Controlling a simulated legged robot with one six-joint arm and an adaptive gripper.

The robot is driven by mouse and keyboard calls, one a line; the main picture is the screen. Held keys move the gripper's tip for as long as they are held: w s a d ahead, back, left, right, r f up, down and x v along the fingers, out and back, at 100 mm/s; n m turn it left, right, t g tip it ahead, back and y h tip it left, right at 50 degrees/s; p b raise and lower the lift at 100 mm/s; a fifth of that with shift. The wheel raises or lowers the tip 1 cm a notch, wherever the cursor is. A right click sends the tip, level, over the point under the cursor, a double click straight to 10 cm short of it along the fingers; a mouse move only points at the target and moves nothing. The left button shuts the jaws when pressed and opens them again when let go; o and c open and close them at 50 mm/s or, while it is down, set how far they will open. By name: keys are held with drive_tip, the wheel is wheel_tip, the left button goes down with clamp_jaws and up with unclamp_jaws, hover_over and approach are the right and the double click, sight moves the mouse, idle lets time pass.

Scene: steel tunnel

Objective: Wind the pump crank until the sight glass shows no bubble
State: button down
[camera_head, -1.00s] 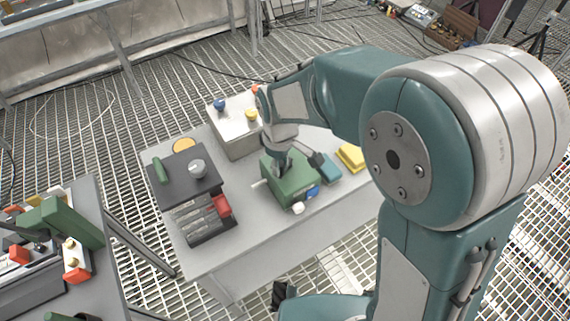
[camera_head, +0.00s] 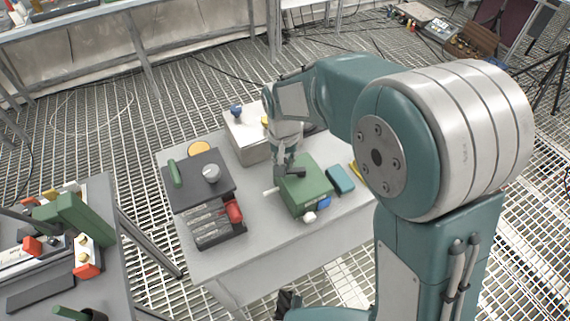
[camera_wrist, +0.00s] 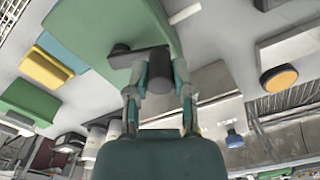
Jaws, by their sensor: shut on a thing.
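The pump is a green box (camera_head: 308,190) on the grey table, with a dark crank arm (camera_head: 292,172) on its top. In the wrist view the crank arm (camera_wrist: 132,58) runs from a round hub to a dark upright handle (camera_wrist: 160,78). My gripper (camera_head: 284,168) is above the pump's left back part. In the wrist view my gripper's fingers (camera_wrist: 160,88) are shut on both sides of the handle. A blue cap (camera_head: 324,202) and a white cap (camera_head: 309,217) sit at the pump's front. I cannot make out a sight glass or bubble.
A dark box with a grey knob (camera_head: 211,173) and a slotted unit with a red part (camera_head: 234,211) stand left of the pump. A pale box (camera_head: 243,145) stands behind. A teal block (camera_head: 340,180) lies close on the right. Another cluttered table (camera_head: 118,245) is at left.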

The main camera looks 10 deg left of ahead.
drive_tip(key=m, duration=0.2)
drive_tip(key=w+m, duration=0.1)
drive_tip(key=shift+w+a+m, duration=0.1)
drive_tip(key=shift+w+m, duration=0.1)
drive_tip(key=shift+m, duration=0.2)
drive_tip(key=w+m, duration=0.1)
drive_tip(key=m, duration=0.2)
drive_tip(key=shift+w+m, duration=0.2)
drive_tip(key=shift+m, duration=0.1)
drive_tip(key=m, duration=0.1)
drive_tip(key=w+d+m, duration=0.1)
drive_tip(key=m, duration=0.1)
drive_tip(key=shift+w+m, duration=0.1)
drive_tip(key=shift+m, duration=0.2)
drive_tip(key=shift+w+d+m, duration=0.15)
drive_tip(key=shift+w+m, duration=0.1)
drive_tip(key=shift+m, duration=0.45)
drive_tip(key=shift+w+d+m, duration=0.15)
drive_tip(key=shift+w+m, duration=0.05)
drive_tip(key=shift+m, duration=0.5)
drive_tip(key=shift+c, duration=2.4)
unclamp_jaws()
wheel_tip(320, 180, up, 12)
